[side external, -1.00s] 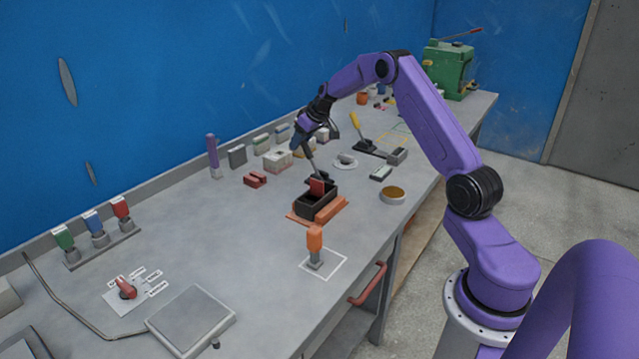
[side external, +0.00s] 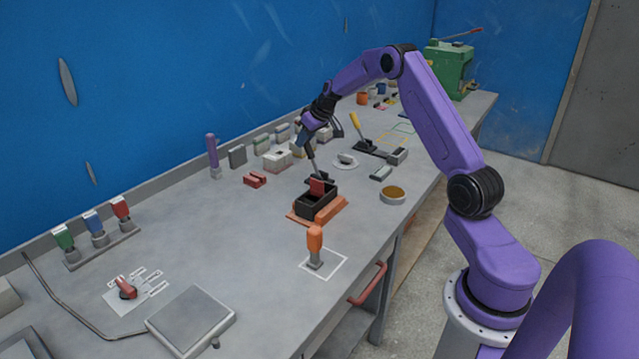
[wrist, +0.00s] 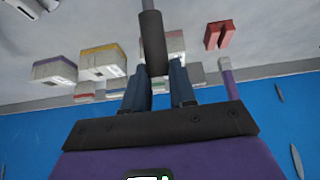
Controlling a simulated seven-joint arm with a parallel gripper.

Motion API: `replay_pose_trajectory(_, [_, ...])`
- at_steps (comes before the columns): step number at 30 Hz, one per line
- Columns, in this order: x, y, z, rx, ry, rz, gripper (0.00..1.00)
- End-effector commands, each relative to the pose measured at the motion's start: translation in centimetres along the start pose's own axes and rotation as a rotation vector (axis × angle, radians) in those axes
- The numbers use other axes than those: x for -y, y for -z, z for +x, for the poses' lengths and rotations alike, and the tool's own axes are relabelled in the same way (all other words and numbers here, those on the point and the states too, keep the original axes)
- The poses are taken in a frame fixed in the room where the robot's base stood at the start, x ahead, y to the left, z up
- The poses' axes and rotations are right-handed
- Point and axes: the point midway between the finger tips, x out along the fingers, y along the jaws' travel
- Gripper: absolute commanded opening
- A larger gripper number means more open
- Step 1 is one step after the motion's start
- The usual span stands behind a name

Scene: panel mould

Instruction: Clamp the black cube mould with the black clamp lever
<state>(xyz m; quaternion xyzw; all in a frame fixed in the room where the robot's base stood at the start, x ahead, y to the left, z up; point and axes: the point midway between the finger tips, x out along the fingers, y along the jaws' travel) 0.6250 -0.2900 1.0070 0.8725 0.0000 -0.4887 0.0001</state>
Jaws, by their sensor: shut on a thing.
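The black cube mould (side external: 312,207) sits upright on an orange base (side external: 300,218) in the middle of the bench in the side view, with a red piece (side external: 317,187) at its far side. The black clamp lever (side external: 311,162) stands steeply up behind the mould, its lower end near the red piece. My gripper (side external: 305,130) is above and behind the mould. In the wrist view my gripper's blue fingers (wrist: 160,92) are shut on the lever's black grip (wrist: 152,45). The mould is out of the wrist view, and the lever's contact with it cannot be made out.
A yellow-handled lever (side external: 355,124) stands farther back. An orange-handled tool (side external: 315,240) stands in a white outline in front. A round dish (side external: 393,195) is to the right, red blocks (side external: 255,180) to the left. Pale blocks (side external: 277,159) line the wall.

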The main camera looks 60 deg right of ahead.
Motion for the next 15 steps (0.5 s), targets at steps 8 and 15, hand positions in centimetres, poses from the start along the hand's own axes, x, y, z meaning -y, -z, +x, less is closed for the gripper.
replay_pose_trajectory(8, [0.02, 0.06, -0.14, -0.001, 0.001, -0.001, 0.00])
replay_pose_trajectory(15, [0.03, -0.25, -0.69, -0.001, 0.001, -0.001, 0.00])
